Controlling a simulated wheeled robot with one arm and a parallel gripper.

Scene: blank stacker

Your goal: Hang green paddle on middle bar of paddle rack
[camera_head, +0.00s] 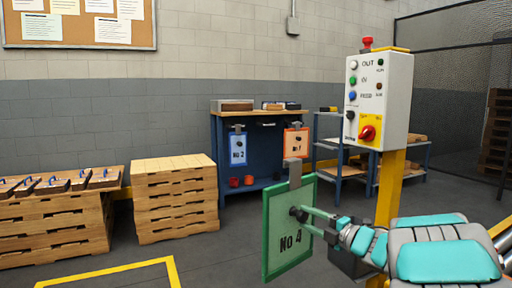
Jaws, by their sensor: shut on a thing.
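A green-framed paddle (272,250) marked "No 4" stands upright in front of me, with a grey hook strap at its top. My gripper (303,214) is shut on the dark knob on the paddle's face and holds it in the air. Behind it, a blue paddle (238,149) and an orange paddle (296,142) hang on the front of a dark blue workbench, at left and right. A dark bar-like piece (267,124) shows between them under the bench top. It may be the middle bar; I cannot tell its shape. The green paddle partly hides the bench's right side.
The workbench (250,115) stands against the wall, with red cups (234,182) on its low shelf. A control box (380,100) on a yellow post (389,185) stands close at right. Wooden stacks (175,200) stand at left. The floor before the bench is clear.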

